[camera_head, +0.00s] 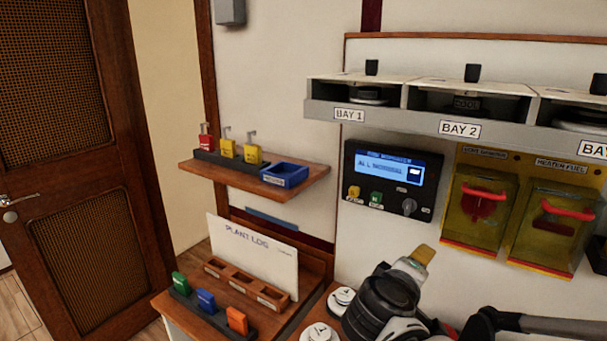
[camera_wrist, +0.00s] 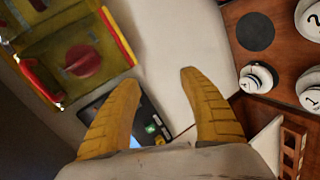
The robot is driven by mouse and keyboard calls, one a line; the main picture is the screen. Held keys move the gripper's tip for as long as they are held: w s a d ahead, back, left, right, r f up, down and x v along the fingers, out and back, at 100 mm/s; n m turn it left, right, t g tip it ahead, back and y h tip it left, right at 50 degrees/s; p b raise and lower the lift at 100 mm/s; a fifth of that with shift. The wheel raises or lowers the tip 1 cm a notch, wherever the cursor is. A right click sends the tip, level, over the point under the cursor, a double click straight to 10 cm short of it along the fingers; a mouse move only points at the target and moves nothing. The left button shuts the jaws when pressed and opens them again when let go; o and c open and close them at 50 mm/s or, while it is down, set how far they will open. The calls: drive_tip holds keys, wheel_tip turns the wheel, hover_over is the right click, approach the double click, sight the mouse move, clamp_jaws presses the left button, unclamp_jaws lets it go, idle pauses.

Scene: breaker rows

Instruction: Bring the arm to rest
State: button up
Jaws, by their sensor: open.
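My gripper (camera_head: 424,254) rises at the bottom centre of the head view, in front of the wall and below the display panel. Its yellow fingers point upward there. In the wrist view my gripper (camera_wrist: 158,90) shows two yellow ridged fingers spread well apart. Nothing is between them; pale wall shows in the gap. My dark arm folds low at the bottom right of the head view. The fingertips' exact distance from the wall cannot be told.
A panel (camera_head: 393,178) reads "ALL NORMAL". Yellow covered boxes (camera_head: 480,205) hang right of it, under a bay shelf (camera_head: 418,122). A wooden shelf (camera_head: 308,188) holds red and yellow padlocks and a blue tray (camera_head: 285,176). White round pieces (camera_head: 319,333) lie beside my arm.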

drive_tip(key=s+a+f+m+g+y, duration=0.1)
drive_tip(key=s+a+f+m+y, duration=0.2)
drive_tip(key=s, duration=0.4)
drive_tip(key=s+a+f+m+g+y, duration=0.2)
drive_tip(key=s+a+f+m+y, duration=0.1)
drive_tip(key=s, duration=0.4)
drive_tip(key=f+m+y, duration=0.1)
drive_tip(key=y, duration=0.1)
drive_tip(key=shift+s+a+y, duration=0.15)
drive_tip(key=shift+a+y, duration=0.1)
drive_tip(key=shift+y, duration=0.05)
